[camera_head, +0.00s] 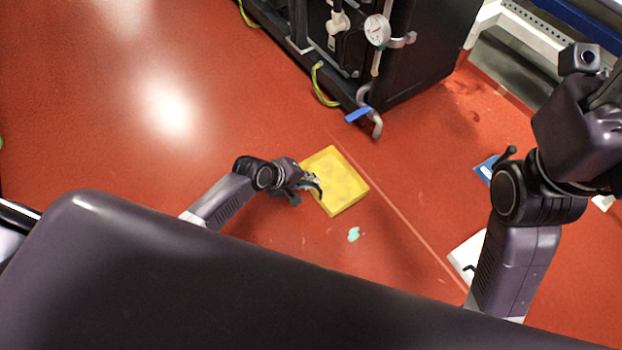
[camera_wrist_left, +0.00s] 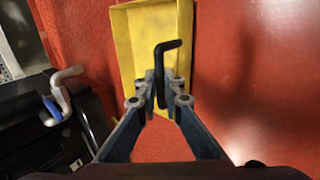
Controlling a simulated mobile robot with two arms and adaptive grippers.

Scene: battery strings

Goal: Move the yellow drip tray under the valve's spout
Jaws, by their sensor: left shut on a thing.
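The yellow drip tray (camera_head: 345,180) lies on the red floor, below and left of the valve's spout (camera_head: 376,127) in the head view. The spout hangs at the black cabinet's lower corner, beside a blue lever (camera_head: 358,114). My left gripper (camera_head: 311,185) is at the tray's left side. In the left wrist view its fingers (camera_wrist_left: 160,87) are shut on a black L-shaped hook (camera_wrist_left: 159,65), which overlaps the tray (camera_wrist_left: 125,62). I cannot tell whether the hook touches the tray. The spout (camera_wrist_left: 66,95) also shows there. My right arm shows, but its fingers do not.
The black cabinet (camera_head: 425,50) with a gauge (camera_head: 377,30) stands at the top. A pale green spot (camera_head: 353,234) is on the floor below the tray. A blue-and-white item (camera_head: 487,168) and a white item (camera_head: 467,254) lie near my right arm. The floor at left is clear.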

